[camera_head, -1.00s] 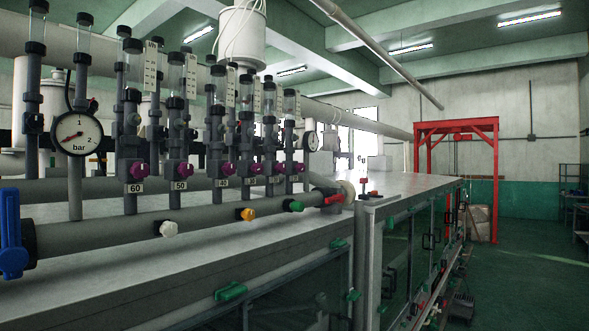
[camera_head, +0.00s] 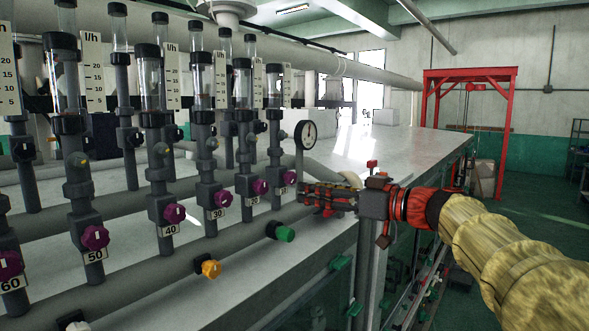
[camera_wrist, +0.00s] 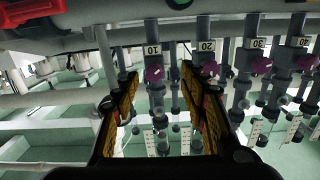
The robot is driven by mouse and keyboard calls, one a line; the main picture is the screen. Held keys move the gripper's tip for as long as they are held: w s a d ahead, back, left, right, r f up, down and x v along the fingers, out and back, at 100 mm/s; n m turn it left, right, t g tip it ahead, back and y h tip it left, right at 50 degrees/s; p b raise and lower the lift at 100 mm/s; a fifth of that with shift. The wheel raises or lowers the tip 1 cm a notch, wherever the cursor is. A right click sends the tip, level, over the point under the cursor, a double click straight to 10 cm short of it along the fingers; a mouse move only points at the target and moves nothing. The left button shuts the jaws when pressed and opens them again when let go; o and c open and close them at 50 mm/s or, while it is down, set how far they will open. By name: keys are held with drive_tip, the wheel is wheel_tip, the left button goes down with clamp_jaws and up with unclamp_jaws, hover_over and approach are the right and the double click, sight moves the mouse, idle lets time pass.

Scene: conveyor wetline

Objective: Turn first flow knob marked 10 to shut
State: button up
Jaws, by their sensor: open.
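The flow knob marked 10 is a purple knob (camera_head: 290,178) on the last grey column before my gripper in the head view. In the wrist view the picture is upside down, and this knob (camera_wrist: 153,73) hangs below its "10" label (camera_wrist: 152,50). My gripper (camera_head: 304,194) is open and empty, just right of the knob in the head view. In the wrist view its fingers (camera_wrist: 159,77) appear on either side of the knob, apart from it. The exact gap in depth and the knob's turn angle cannot be told.
The purple knob marked 20 (camera_head: 261,187) is close by; in the wrist view it (camera_wrist: 209,70) shows beside the right fingertip. Knobs marked 30 to 60 run left. A green valve (camera_head: 285,234) and a yellow valve (camera_head: 209,269) sit on the lower pipe. A gauge (camera_head: 308,134) stands behind.

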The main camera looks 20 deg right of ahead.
sight(294, 178)
drive_tip(key=shift+t, duration=0.3)
drive_tip(key=x, duration=0.2)
drive_tip(key=r+p+x, duration=0.1)
drive_tip(key=x, duration=0.2)
drive_tip(key=d+x, duration=0.1)
drive_tip(key=x, duration=0.1)
drive_tip(key=shift+w+a+r, duration=0.25)
drive_tip(key=shift+w, duration=0.35)
drive_tip(key=shift+c, duration=1.1)
clamp_jaws()
